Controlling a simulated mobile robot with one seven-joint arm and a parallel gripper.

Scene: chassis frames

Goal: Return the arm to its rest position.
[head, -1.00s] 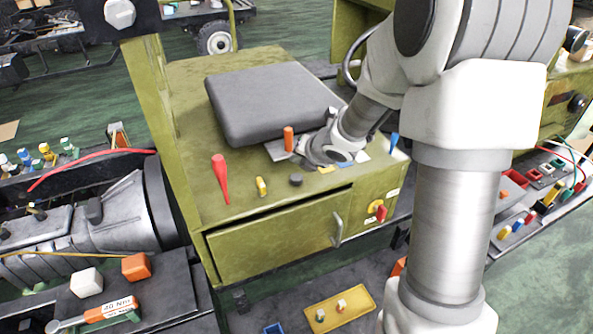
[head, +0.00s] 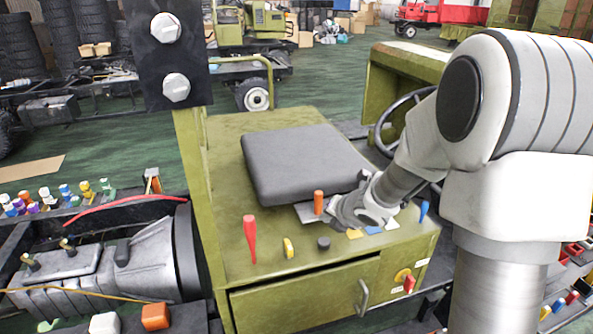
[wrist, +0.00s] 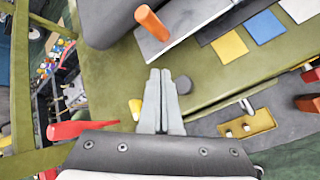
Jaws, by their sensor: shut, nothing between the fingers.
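My gripper (wrist: 160,78) shows in the wrist view with its two grey fingers together and nothing between them. In the head view my gripper (head: 340,212) is at the end of my arm, over the green chassis top (head: 225,245), in front of the dark seat pad (head: 300,165). Its fingertips are hard to make out there. An orange peg (head: 318,202) stands upright beside the gripper; it also shows in the wrist view (wrist: 151,22). Whether the gripper touches the surface cannot be told.
A red handle (head: 250,238), a yellow piece (head: 288,248) and a black knob (head: 323,243) stand on the chassis top. A steering wheel (head: 384,122) is behind my arm. A post with bolts (head: 180,60) rises at left. A drawer (head: 305,298) is below.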

